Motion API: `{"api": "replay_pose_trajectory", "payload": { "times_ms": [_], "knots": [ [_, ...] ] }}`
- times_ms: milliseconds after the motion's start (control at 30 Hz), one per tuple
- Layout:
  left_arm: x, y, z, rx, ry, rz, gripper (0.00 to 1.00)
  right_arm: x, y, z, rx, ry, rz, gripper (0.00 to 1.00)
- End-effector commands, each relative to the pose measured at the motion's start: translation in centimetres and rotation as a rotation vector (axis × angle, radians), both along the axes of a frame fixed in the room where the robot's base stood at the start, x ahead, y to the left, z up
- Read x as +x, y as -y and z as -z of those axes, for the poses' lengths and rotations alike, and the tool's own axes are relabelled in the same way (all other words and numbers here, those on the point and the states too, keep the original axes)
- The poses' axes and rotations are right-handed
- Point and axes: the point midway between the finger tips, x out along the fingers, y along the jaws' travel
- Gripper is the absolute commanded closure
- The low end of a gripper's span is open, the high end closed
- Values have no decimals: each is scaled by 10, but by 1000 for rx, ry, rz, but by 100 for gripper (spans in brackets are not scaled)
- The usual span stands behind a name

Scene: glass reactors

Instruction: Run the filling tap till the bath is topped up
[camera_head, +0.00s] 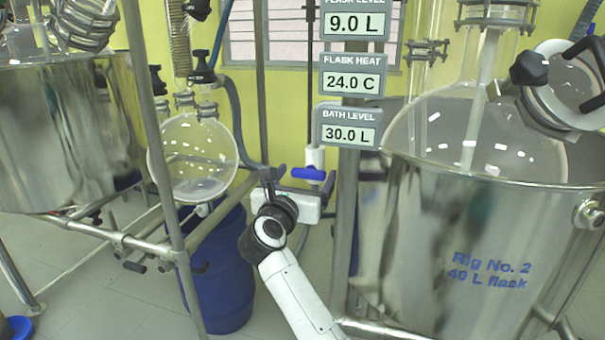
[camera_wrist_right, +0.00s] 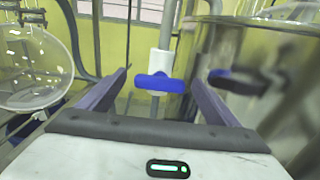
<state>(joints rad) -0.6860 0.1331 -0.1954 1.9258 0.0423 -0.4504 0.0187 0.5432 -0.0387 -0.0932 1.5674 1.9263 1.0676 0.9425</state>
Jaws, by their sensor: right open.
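The filling tap with its blue lever handle (camera_head: 308,173) sits on a white pipe just left of the bath. In the right wrist view the blue handle (camera_wrist_right: 160,83) lies crosswise on its white body, between the fingers and beyond their tips. My right gripper (camera_head: 300,188) is open in front of it; its fingers (camera_wrist_right: 158,85) stand apart on either side and no contact shows. The steel bath (camera_head: 430,250) is marked "Rig No. 2 40 L flask" and holds a glass flask (camera_head: 480,130). The bath level display (camera_head: 349,128) reads 30.0 L. My left gripper does not show.
Displays above read 9.0 L flask level (camera_head: 355,24) and 24.0 C flask heat (camera_head: 352,78). A round glass receiver (camera_head: 193,157) hangs left over a blue barrel (camera_head: 222,270). Steel frame posts stand close around the tap. Another steel vessel (camera_head: 70,130) is at far left.

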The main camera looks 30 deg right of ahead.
Motion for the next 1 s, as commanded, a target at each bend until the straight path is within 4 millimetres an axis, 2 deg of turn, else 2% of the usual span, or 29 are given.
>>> {"api": "replay_pose_trajectory", "payload": {
  "times_ms": [233,500,767,1000],
  "knots": [
    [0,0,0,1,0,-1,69,0,1,0,0,0,0,16],
    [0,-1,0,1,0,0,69,0,1,0,-1,-1,1,57],
    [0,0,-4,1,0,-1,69,0,0,-1,-17,-22,1,57],
    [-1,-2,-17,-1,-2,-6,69,1,-1,-2,-94,-117,1,57]
  ]
}}
